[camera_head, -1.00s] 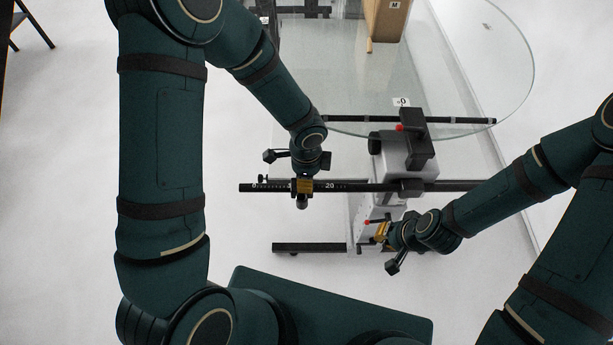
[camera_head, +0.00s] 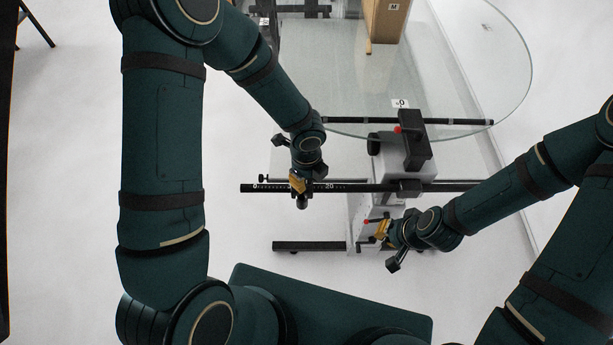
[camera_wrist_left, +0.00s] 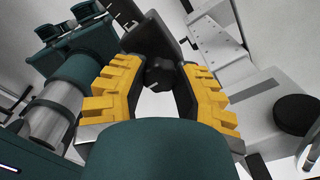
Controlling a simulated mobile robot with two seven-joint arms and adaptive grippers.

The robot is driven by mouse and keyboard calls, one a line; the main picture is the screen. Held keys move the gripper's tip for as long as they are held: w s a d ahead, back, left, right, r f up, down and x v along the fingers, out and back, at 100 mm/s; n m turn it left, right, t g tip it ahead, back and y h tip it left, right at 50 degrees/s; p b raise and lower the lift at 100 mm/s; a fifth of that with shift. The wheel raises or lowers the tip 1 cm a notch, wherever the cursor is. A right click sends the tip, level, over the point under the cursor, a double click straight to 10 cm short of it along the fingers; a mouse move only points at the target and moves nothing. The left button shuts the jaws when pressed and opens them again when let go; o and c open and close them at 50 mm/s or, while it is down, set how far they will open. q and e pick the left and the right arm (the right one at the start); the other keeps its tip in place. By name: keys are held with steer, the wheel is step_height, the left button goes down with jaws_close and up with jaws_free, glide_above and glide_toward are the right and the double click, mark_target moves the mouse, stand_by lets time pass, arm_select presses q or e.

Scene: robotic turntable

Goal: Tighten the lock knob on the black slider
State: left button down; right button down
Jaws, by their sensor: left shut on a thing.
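The black slider (camera_head: 302,203) sits on the black ruled rail (camera_head: 270,188), left of the white column; my left gripper hides most of it. In the left wrist view the slider is a dark block (camera_wrist_left: 150,38), with the dark lock knob (camera_wrist_left: 160,76) in front of it. My left gripper (camera_head: 298,184) comes down over the slider, and its yellow finger pads (camera_wrist_left: 162,88) are shut on the knob from both sides. My right gripper (camera_head: 382,231) is beside the lower white housing; whether its fingers are open cannot be seen clearly.
A round glass turntable (camera_head: 470,60) lies behind the rail, with a wooden box (camera_head: 389,20) at its back. The white column (camera_head: 383,158) carries a black block (camera_head: 415,140) and a red knob (camera_head: 397,129).

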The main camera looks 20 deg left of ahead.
arm_select(q)
steer(key=shift+s+f, duration=0.1)
stand_by(0.3)
steer(key=c, duration=0.6)
jaws_free()
step_height(320, 180, up, 12)
stand_by(0.5)
